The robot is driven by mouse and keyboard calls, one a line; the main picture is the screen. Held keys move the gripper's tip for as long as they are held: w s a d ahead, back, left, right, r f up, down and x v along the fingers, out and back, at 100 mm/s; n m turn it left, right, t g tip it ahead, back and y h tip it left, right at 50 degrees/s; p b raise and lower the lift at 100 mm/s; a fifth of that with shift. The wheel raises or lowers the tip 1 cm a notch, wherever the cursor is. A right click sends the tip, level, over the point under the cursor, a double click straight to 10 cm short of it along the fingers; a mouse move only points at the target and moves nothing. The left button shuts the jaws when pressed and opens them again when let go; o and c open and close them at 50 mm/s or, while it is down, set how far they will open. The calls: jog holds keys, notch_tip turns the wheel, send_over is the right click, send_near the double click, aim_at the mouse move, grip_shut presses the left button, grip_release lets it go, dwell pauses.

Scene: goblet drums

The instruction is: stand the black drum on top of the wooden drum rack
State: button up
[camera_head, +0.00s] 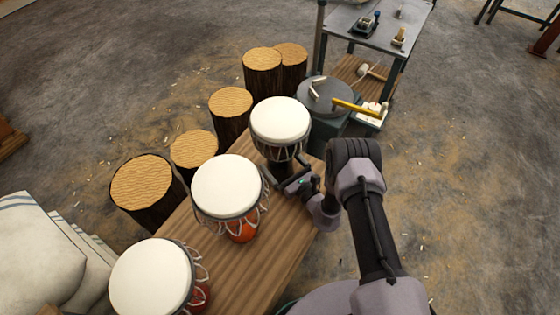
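The black drum (279,149) is upright at the far end of the wooden drum rack (262,264). It has a white head, pale cords and a dark body. My gripper (273,180) comes in from the right at the drum's narrow lower part, very close to it or touching. The fingers blend with the dark stem, so I cannot tell whether they are closed on it. The drum's foot is mostly hidden, and I cannot tell whether it rests on the rack top.
Several log stumps (147,188) line the rack's left side. A grey round-topped stand (325,97) with a yellow-handled tool and a metal table (372,27) are behind.

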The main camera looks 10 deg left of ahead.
jog(key=shift+r, duration=0.1)
jog(key=p+v, duration=0.4)
jog(key=v, duration=0.7)
jog(key=shift+d, duration=0.15)
jog(key=shift+s+d, duration=0.25)
jog(key=shift+s, duration=0.1)
